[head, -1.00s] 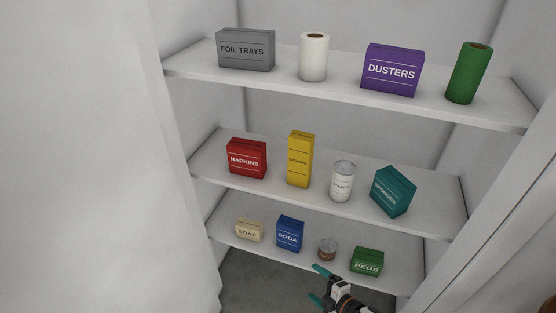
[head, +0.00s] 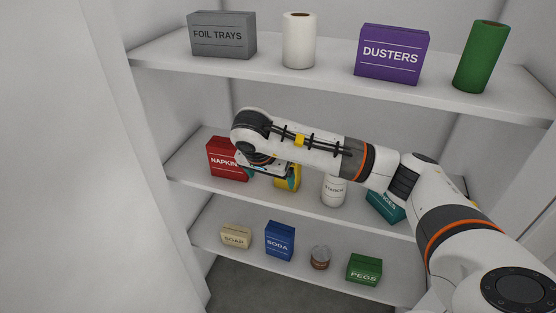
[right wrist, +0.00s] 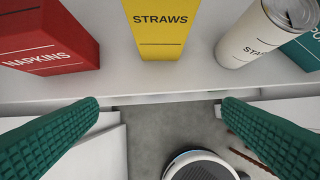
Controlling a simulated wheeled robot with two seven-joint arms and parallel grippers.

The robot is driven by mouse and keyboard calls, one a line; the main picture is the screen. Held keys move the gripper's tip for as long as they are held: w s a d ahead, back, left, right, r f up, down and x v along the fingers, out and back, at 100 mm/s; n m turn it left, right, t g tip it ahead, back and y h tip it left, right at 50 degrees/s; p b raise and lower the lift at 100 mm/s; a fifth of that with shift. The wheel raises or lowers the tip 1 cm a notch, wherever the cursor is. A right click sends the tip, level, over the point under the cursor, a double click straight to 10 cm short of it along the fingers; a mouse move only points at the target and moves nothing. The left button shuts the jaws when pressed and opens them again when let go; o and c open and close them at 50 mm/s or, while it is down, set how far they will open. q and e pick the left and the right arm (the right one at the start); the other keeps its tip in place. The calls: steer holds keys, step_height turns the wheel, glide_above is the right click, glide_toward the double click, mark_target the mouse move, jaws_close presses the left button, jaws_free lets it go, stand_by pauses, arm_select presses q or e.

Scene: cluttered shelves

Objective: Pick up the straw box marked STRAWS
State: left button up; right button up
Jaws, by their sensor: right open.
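The yellow box marked STRAWS (right wrist: 161,30) stands upright on the middle shelf, at the top centre of the right wrist view. In the head view only a lower part of the straw box (head: 281,185) shows, as my right arm covers the rest. My right gripper (head: 270,175) is in front of it, open and empty. In the right wrist view its two green fingers (right wrist: 160,104) are spread wide, one to each side of the box's line, with the box beyond their tips. My left gripper is not in view.
The red NAPKINS box (head: 226,160) stands left of the straw box and the white STARCH can (head: 334,190) right of it. A teal box (head: 385,206) is farther right. The upper shelf (head: 335,82) is above my arm; the lower shelf (head: 300,272) holds several small items.

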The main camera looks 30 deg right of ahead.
steer(key=w+d+f+p, duration=0.1)
steer(key=w+d+p, duration=0.1)
steer(key=w+d, duration=0.4)
steer(key=d, duration=0.2)
steer(key=shift+w+d, duration=0.15)
steer(key=shift+d, duration=0.15)
steer(key=shift+f, duration=0.1)
steer(key=c, duration=1.1)
